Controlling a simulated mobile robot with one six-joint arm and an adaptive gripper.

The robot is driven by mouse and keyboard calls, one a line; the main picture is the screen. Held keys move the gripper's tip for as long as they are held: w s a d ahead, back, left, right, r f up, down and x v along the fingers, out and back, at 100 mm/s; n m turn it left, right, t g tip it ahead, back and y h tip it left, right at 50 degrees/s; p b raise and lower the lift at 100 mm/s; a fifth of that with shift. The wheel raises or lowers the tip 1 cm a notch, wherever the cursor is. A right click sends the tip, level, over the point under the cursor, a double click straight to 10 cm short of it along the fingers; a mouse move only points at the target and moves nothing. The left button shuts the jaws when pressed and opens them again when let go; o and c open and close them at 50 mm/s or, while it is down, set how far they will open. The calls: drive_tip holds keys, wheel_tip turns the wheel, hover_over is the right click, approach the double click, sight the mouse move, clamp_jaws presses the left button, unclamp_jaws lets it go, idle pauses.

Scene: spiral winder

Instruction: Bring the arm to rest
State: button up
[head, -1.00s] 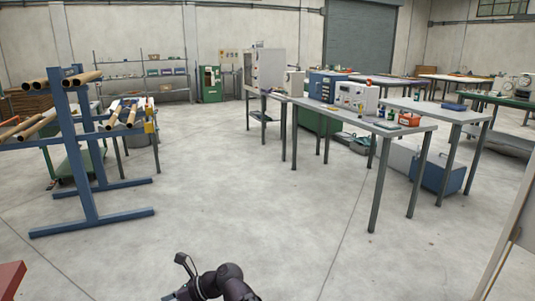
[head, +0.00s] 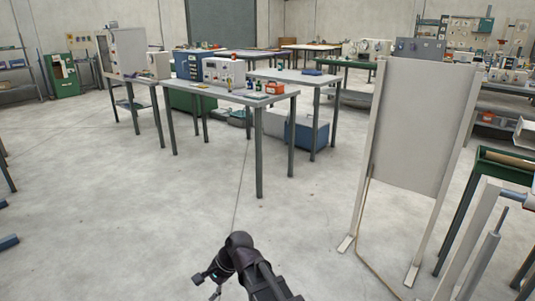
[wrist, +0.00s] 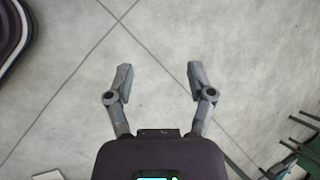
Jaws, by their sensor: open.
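My gripper (wrist: 158,82) is open in the wrist view, its two grey fingers spread apart with only bare concrete floor between and beyond them. Nothing is held. In the head view my dark arm (head: 245,265) shows at the bottom middle, over open floor. The fingers cannot be made out clearly in the head view.
A grey workbench (head: 277,94) with instruments stands ahead. A pale upright panel (head: 415,130) on two legs stands at the right, with a cable at its foot. A green-topped stand (head: 505,165) is at the far right.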

drive_tip(key=d+f+n+t+h, duration=0.1)
drive_tip(key=d+f+n+h, duration=0.2)
drive_tip(key=d, duration=1.4)
drive_tip(key=d+n+h, duration=0.3)
drive_tip(key=d+n, duration=0.1)
drive_tip(key=d, duration=1.4)
wheel_tip(320, 180, up, 27)
drive_tip(key=p, duration=2.6)
drive_tip(key=shift+w+f+p, duration=0.15)
drive_tip(key=shift+w+p, duration=0.25)
drive_tip(key=shift+a, duration=0.1)
